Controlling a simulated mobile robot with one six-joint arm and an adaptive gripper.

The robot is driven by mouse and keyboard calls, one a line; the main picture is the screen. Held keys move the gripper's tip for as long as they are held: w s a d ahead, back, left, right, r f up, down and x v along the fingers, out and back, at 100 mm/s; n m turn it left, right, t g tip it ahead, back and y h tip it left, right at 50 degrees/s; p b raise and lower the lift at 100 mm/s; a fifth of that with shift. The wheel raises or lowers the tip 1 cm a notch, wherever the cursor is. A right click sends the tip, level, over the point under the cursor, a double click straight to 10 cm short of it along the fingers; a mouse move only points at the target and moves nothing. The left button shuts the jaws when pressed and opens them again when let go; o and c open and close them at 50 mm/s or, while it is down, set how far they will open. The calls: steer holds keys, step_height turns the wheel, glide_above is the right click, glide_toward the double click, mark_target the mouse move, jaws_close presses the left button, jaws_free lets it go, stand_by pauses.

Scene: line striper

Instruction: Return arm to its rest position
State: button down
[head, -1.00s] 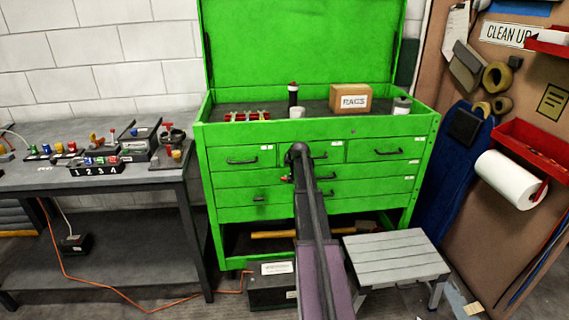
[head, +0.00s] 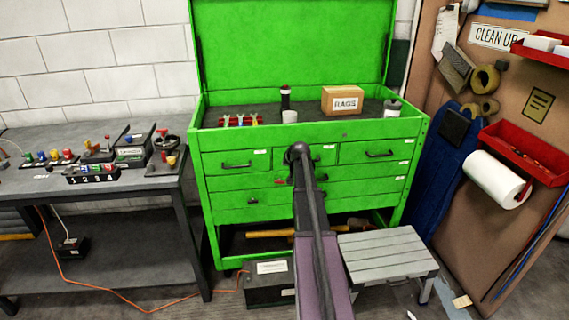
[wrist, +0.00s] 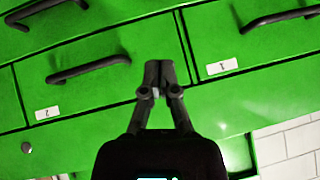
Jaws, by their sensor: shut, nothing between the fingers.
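My arm reaches forward in the middle of the head view, toward the front of the green tool chest (head: 365,205). In the wrist view my gripper (wrist: 160,68) is shut, with its two fingertips together and nothing between them. It is in front of the chest's green drawers (wrist: 150,30), which show at a tilt with dark handles and small numbered labels. I cannot tell whether the fingertips touch the drawer front. In the head view the gripper's fingers are mostly hidden by the arm. The drawers in view look closed.
A RAGS box (head: 342,99), a dark bottle (head: 285,96) and a grey can (head: 392,107) stand on the chest top. A grey step stool (head: 388,255) and a black box (head: 270,284) are on the floor. A workbench (head: 100,187) is at left, a paper-towel roll (head: 497,180) at right.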

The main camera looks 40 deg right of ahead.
stand_by(0.5)
steer(key=s+a+f+n+g+y+p, duration=0.15)
steer(key=s+a, duration=0.25)
steer(key=a, duration=1)
steer(key=s+a+n+g+y+p, duration=0.1)
steer(key=s+a+n+g, duration=0.15)
steer(key=a, duration=1.25)
steer(key=s+a+n+g+p, duration=0.2)
steer(key=s+a+n+g, duration=0.1)
steer(key=s+a, duration=1.6)
steer(key=shift+a+r+g+p, duration=0.3)
steer(key=shift+r+g, duration=0.15)
steer(key=shift+g, duration=0.45)
steer(key=shift+w, duration=0.1)
